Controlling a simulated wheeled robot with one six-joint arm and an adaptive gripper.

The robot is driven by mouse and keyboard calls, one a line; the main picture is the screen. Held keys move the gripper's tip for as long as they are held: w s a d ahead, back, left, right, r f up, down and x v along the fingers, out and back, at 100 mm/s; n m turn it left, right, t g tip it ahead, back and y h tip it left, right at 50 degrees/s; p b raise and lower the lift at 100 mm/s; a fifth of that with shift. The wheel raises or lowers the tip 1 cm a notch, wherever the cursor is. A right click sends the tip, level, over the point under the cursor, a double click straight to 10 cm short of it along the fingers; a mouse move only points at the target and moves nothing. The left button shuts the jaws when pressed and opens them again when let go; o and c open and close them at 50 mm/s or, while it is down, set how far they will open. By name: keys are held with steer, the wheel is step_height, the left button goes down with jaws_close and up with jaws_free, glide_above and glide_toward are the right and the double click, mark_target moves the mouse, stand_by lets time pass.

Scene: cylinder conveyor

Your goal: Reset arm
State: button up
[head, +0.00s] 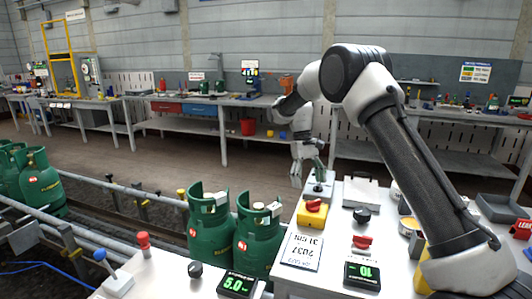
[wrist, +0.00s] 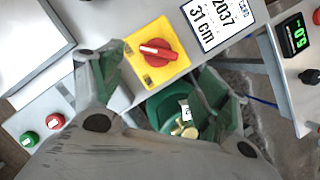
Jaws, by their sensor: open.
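My gripper (head: 308,172) hangs from my bent arm, pointing down, at the far side of the grey control console (head: 340,243). In the wrist view my gripper (wrist: 160,78) is open, its two fingers well apart with nothing between the pads. A yellow switch box (head: 312,216) with a red rotary knob (head: 313,205) sits on the console just in front of the gripper in the head view. The wrist view shows the yellow box (wrist: 135,70) and red knob (wrist: 158,52) between and beyond the fingers. I cannot judge the exact gap from fingers to console.
Two green gas cylinders (head: 208,228) (head: 257,240) stand on the conveyor left of the console; one cylinder's brass valve (wrist: 184,130) shows below the fingers. More cylinders (head: 40,183) stand far left. Conveyor rails (head: 105,186) run alongside. Workbenches (head: 205,100) line the back; floor between is clear.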

steer(key=s+d+r+m+t, duration=0.1)
steer(key=s+d+r, duration=0.4)
steer(key=s, duration=0.8)
steer(key=s+d+r+m+t+y, duration=0.1)
steer(key=s+d+r+t, duration=0.3)
steer(key=s, duration=0.9)
steer(key=s+d+r+m+t, duration=0.2)
steer(key=s+d+r, duration=0.5)
steer(key=s, duration=0.6)
steer(key=shift+d+r+t+y, duration=0.3)
steer(key=shift+r+t, duration=0.2)
steer(key=shift+t, duration=0.2)
steer(key=shift+a, duration=0.1)
